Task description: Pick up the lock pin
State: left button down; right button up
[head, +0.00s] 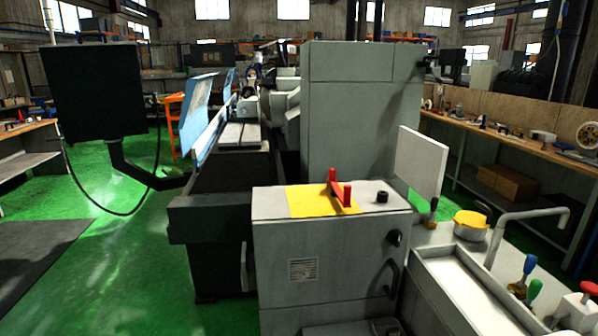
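A red part (341,190) with raised ends rests on the yellow sheet (302,203) on top of the grey cabinet (327,243). It may be the lock pin, but I cannot tell for certain at this size. It lies near the right edge of the yellow sheet, and nothing touches it from above. Neither my left nor my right gripper is in view.
A black knob (382,197) stands right of the red part. The tall grey machine housing (360,110) rises behind. A white panel (422,162), sink (462,285) and tap (530,213) are at right. Green floor (110,265) is open at left.

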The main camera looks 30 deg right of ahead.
aim_at(331, 174)
jog(key=i+j+z, duration=0.2)
jog(key=i, duration=0.3)
jog(key=i+z, duration=0.15)
jog(key=i, duration=0.35)
